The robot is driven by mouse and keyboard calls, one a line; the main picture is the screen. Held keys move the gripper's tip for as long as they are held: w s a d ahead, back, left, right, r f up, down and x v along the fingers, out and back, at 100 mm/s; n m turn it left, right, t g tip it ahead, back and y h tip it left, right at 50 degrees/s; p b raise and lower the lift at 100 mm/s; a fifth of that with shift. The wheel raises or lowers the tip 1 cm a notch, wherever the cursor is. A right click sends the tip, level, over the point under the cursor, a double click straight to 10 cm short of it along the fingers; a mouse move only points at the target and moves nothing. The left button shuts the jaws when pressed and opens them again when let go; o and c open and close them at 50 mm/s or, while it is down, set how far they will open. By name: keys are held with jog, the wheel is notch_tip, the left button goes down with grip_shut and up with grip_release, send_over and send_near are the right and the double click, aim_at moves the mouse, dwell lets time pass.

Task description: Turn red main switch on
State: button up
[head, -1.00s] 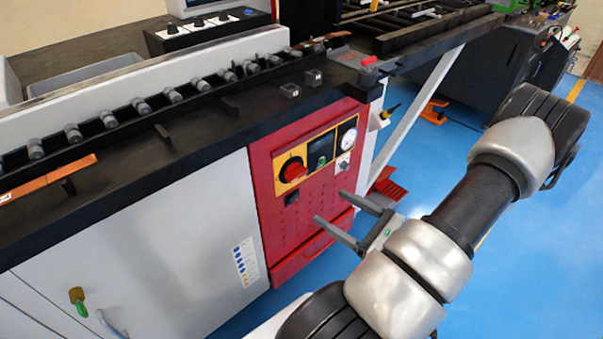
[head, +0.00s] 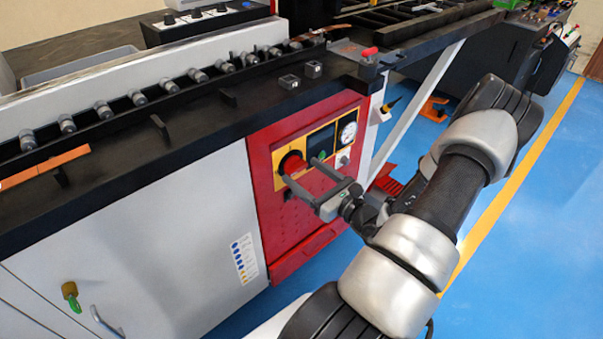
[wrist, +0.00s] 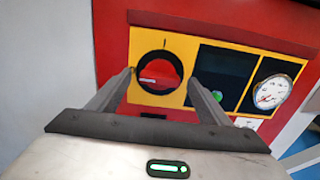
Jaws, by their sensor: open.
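The red main switch (head: 292,163) is a round knob on a yellow plate on the machine's red panel (head: 262,150). In the wrist view the switch (wrist: 160,73) sits ahead, between the finger lines, with a pale mark on its handle pointing left. A short mark shows on the plate above it. My gripper (head: 300,170) is open in front of the panel, its two fingers apart. In the wrist view my gripper (wrist: 160,82) has one finger on each side of the switch's lower part. I cannot tell whether the fingers touch it.
Right of the switch are a green button (wrist: 217,96) and a round gauge (wrist: 272,92). The black machine top (head: 200,120) overhangs the panel, with a red knob (head: 369,52) at its corner. Blue floor is free to the right.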

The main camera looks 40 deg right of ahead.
jog(key=shift+w, duration=1)
jog(key=shift+c, duration=0.2)
jog(key=c, duration=1)
